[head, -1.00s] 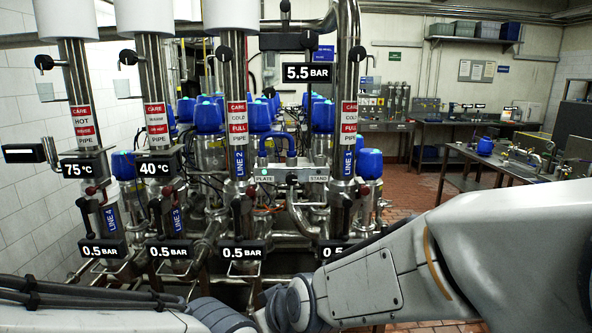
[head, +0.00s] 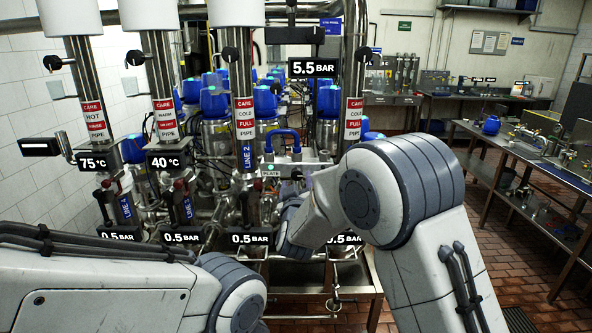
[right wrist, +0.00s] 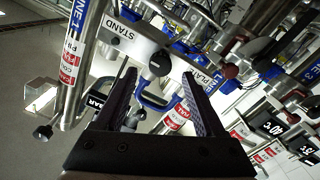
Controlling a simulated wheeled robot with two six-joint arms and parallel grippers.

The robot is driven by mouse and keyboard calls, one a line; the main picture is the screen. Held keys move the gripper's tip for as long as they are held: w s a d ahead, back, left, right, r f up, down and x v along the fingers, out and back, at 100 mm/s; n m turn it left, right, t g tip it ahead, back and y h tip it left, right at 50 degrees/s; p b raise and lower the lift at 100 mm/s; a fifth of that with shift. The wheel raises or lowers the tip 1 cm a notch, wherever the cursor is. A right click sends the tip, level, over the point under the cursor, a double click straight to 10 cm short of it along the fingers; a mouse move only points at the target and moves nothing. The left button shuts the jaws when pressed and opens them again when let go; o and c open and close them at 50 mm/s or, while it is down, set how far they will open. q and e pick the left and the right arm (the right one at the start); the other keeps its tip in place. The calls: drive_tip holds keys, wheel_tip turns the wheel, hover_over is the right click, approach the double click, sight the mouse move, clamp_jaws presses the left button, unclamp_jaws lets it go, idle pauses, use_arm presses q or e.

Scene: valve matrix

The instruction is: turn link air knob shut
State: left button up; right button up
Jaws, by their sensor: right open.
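The link air knob (right wrist: 159,63) is a small round black knob on a pale panel (right wrist: 130,40) marked STAND and PLATE. In the right wrist view it shows between the fingertips of my right gripper (right wrist: 159,76), which is open and empty. I cannot tell how far the tips are from it. A blue U-shaped link (right wrist: 156,98) is fixed by the panel and shows between the fingers. In the head view the panel (head: 279,172) is partly covered by my right arm, and the right gripper is largely hidden. My left gripper is out of view.
Steel pipes (head: 241,70) with red CARE labels stand around the panel. Gauge displays (head: 249,237) line the lower front, with dark red valve handles above some. A bench (head: 540,160) stands at the right, with clear tiled floor (head: 510,255) before it.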

sight(298, 176)
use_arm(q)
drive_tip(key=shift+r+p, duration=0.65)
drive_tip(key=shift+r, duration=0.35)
use_arm(e)
drive_tip(key=shift+w, duration=2.05)
clamp_jaws()
drive_tip(key=shift+f+m+b, duration=0.1)
drive_tip(key=shift+m+b, duration=0.2)
drive_tip(key=shift+b, duration=0.2)
drive_tip(key=m+b, duration=1.1)
drive_tip(key=b, duration=0.3)
drive_tip(key=shift+d+f+m+b, duration=0.1)
drive_tip(key=shift+f+m+b, duration=0.05)
drive_tip(key=shift+m+b, duration=0.2)
drive_tip(key=m+b, duration=0.2)
drive_tip(key=m, duration=0.1)
drive_tip(key=shift+b, duration=0.35)
use_arm(q)
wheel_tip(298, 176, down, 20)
drive_tip(key=b, duration=0.1)
drive_tip(key=shift+b, duration=0.35)
use_arm(e)
drive_tip(key=shift+m, duration=1.35)
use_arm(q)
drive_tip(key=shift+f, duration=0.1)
use_arm(e)
drive_tip(key=shift+r, duration=0.2)
